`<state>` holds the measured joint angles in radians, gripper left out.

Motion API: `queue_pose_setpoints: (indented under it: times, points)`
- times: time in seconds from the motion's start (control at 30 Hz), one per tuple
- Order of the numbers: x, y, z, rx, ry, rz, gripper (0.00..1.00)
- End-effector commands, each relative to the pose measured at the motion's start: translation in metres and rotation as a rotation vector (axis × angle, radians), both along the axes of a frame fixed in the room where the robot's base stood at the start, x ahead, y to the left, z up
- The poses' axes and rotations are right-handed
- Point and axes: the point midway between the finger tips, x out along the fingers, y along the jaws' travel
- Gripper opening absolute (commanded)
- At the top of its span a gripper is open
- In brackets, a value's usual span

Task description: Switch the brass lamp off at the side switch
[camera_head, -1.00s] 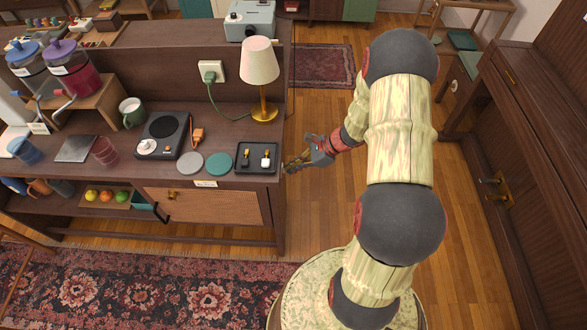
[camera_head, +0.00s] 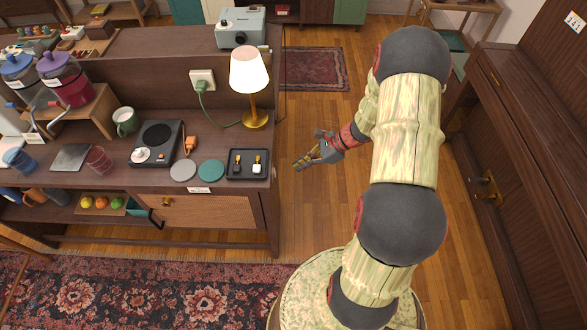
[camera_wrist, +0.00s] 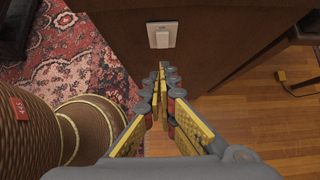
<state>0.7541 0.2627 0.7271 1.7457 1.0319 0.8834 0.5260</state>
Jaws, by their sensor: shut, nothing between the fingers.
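The brass lamp (camera_head: 255,118) stands at the back right of the counter. Its shade (camera_head: 248,70) looks bright and warm, as if lit. A green cord runs from it to a wall-type socket (camera_head: 202,80). In the wrist view a pale switch plate (camera_wrist: 161,35) with a rocker sits on the dark wooden side panel; the head view does not show it. My gripper (camera_head: 299,164) is shut and empty, beside the counter's right end and apart from it. In the wrist view its fingertips (camera_wrist: 163,72) point toward the panel, just below the switch in the picture.
A black tray (camera_head: 233,176) with small items lies at the counter's right front corner. Coasters and a hot plate (camera_head: 156,144) are further left. Free floor (camera_head: 310,220) lies right of the counter; a dark cabinet (camera_head: 525,150) stands at far right.

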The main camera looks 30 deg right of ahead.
Motion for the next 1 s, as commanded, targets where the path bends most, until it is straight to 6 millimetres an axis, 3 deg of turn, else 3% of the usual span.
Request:
queue_pose_setpoints:
  times: [0.1, 0.3, 1.0]
  points:
    - [-0.009, -0.013, 0.022, 0.001, 0.002, -0.004, 0.0]
    - [-0.017, -0.025, 0.041, 0.001, 0.001, -0.003, 0.0]
    - [-0.021, -0.029, 0.046, 0.002, 0.002, -0.002, 0.0]
